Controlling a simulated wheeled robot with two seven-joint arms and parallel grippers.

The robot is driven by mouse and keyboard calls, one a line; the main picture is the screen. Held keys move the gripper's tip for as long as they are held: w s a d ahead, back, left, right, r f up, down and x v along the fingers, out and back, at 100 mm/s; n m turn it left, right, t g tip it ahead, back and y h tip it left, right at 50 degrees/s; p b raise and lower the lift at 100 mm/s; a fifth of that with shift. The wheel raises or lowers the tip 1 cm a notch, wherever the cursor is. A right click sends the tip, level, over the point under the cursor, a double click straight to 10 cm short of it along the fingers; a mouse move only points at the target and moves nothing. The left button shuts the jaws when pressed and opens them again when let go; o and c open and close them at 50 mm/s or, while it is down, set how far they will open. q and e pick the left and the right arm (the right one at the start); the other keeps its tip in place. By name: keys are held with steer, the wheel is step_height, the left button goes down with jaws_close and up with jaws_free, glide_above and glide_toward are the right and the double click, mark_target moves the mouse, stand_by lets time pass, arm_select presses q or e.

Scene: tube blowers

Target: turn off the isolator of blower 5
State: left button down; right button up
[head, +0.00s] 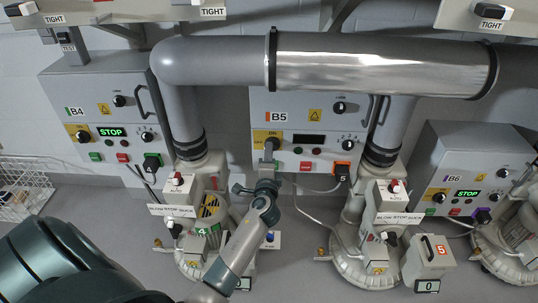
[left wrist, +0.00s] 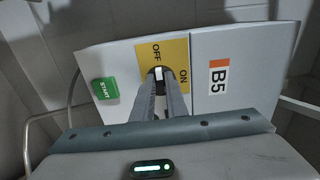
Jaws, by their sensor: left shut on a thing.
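The B5 control box (head: 285,105) hangs on the wall in the middle of the head view; it also shows in the left wrist view (left wrist: 240,110). Its isolator has a yellow plate (left wrist: 178,50) marked OFF and ON, with a dark knob (left wrist: 159,71) bearing a white mark. My left gripper (head: 270,150) is at this plate, its fingers (left wrist: 162,84) shut on the knob and hiding most of it. The white mark looks closer to OFF than ON, but its exact setting is hard to tell. The B5 display (head: 308,140) is dark. My right gripper is not in view.
Box B4 (head: 75,95) stands left and box B6 (head: 450,155) right, both displays reading STOP. A large pipe (head: 380,75) crosses above B5. Blowers (head: 365,255) stand below the boxes. A green START button (left wrist: 105,89) sits beside the isolator plate. A wire basket (head: 25,190) is far left.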

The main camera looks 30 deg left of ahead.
arm_select(q)
steer(key=shift+f, duration=0.1)
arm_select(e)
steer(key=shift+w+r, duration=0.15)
arm_select(q)
steer(key=c, duration=1.8)
jaws_free()
steer(key=shift+o, duration=0.2)
steer(key=shift+s, duration=0.1)
